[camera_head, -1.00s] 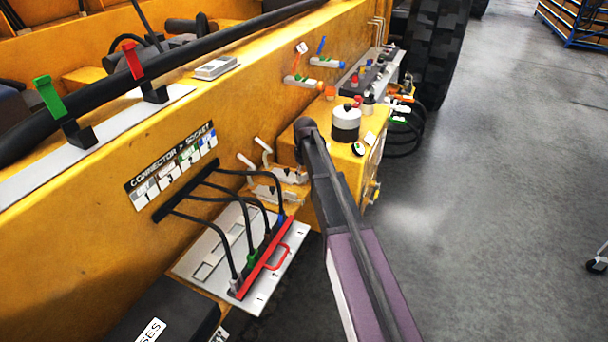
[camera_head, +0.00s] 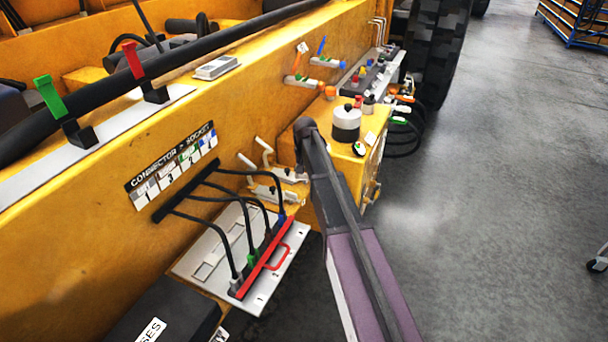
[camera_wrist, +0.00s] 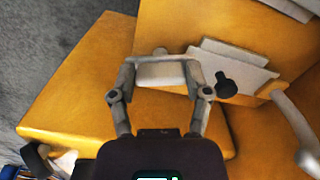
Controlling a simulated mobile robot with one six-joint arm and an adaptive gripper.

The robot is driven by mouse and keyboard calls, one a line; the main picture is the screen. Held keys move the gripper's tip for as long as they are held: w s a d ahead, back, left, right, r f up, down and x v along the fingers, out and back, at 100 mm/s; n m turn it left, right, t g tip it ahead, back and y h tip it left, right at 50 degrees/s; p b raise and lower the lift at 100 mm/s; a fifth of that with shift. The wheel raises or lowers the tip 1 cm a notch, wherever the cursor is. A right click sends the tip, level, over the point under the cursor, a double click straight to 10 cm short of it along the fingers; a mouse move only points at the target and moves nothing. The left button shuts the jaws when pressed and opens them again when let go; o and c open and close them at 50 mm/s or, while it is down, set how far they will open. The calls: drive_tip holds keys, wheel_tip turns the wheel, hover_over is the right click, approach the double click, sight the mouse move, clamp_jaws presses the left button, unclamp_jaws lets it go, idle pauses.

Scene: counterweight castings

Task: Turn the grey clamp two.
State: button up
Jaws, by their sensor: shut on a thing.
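In the wrist view my gripper (camera_wrist: 160,78) has its two fingers on either side of a light grey clamp handle (camera_wrist: 160,72), shut on it. The clamp's pale plate and black knob (camera_wrist: 227,85) lie just right of the fingers, by the yellow body. A second pale handle (camera_wrist: 291,112) stands apart at the right edge. In the head view two grey clamps, a nearer one (camera_head: 266,194) and a farther one (camera_head: 289,175), sit on the yellow side with pale handles raised. My arm hides the gripper there, and I cannot tell the clamp's number.
A connector panel (camera_head: 200,275) with black cables and a red handled bar (camera_head: 268,258) lies front-left of the clamps. A white and black round knob (camera_head: 346,122) stands on the yellow box beyond my arm.

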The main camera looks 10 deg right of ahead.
drive_tip(key=shift+m, duration=1.6)
drive_tip(key=o, duration=1.2)
drive_tip(key=shift+a, duration=0.1)
drive_tip(key=shift+c, duration=0.2)
drive_tip(key=shift+r, duration=0.15)
